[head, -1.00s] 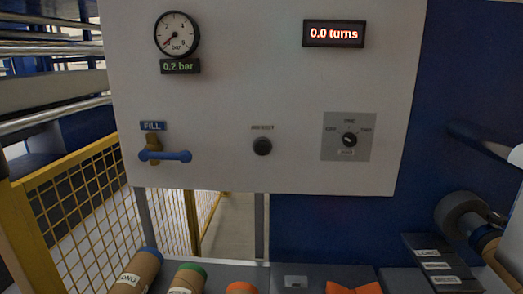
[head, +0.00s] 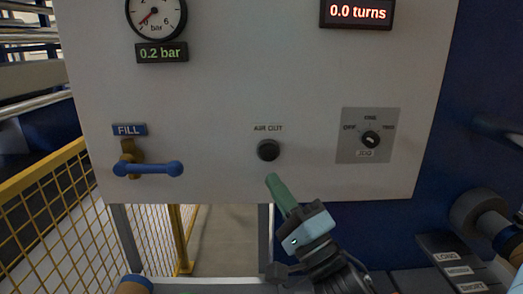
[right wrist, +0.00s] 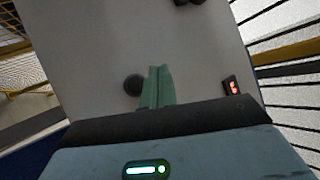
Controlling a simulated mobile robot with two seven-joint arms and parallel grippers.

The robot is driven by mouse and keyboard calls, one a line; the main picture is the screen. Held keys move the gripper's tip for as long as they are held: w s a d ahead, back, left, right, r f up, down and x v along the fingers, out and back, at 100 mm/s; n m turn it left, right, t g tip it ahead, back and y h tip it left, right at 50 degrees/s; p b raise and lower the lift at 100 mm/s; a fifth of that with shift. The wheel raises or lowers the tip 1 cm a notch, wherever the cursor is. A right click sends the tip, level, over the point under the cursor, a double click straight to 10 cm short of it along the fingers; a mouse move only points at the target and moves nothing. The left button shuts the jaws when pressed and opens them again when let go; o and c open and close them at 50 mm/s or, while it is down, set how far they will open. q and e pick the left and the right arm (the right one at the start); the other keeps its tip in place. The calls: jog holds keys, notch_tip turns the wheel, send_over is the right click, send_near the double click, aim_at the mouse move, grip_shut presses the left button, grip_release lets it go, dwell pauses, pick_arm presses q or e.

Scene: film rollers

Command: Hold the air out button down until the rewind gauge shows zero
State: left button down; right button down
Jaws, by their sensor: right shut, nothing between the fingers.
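The black round air out button (head: 268,150) sits on the white panel under its "AIR OUT" label. It also shows in the right wrist view (right wrist: 133,84), just left of my fingers. My right gripper (head: 272,178) has green fingers, shut and empty, with the tips slightly below the button in the head view. In the right wrist view the tips (right wrist: 159,68) point at the panel, and I see a gap beside the button. The round pressure gauge (head: 155,14) has its red needle near zero, and its display (head: 162,52) reads 0.2 bar. My left gripper is out of view.
A blue-handled fill valve (head: 148,168) is at the panel's lower left. A selector knob (head: 370,139) is right of the button. A display (head: 357,12) reads 0.0 turns. A yellow mesh fence (head: 45,215) stands at left.

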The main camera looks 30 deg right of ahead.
send_near(266, 151)
jog(key=shift+w+a+r+b, duration=0.1)
jog(key=shift+w+a+r, duration=0.1)
jog(key=shift+w+r, duration=0.45)
jog(key=shift+w+a+r+b, duration=0.1)
jog(key=shift+w+a+r, duration=0.15)
jog(key=shift+w+r, duration=0.4)
jog(key=shift+w+a+r+b, duration=0.1)
jog(key=shift+w+a+r, duration=0.1)
jog(key=shift+w+r, duration=0.5)
jog(key=shift+w, duration=0.1)
dwell(0.9)
jog(key=shift+w+d, duration=0.2)
jog(key=shift+w, duration=0.1)
jog(key=shift+w+d+f, duration=0.1)
jog(key=shift+w+d, duration=0.2)
jog(key=shift+w, duration=0.15)
dwell(3.9)
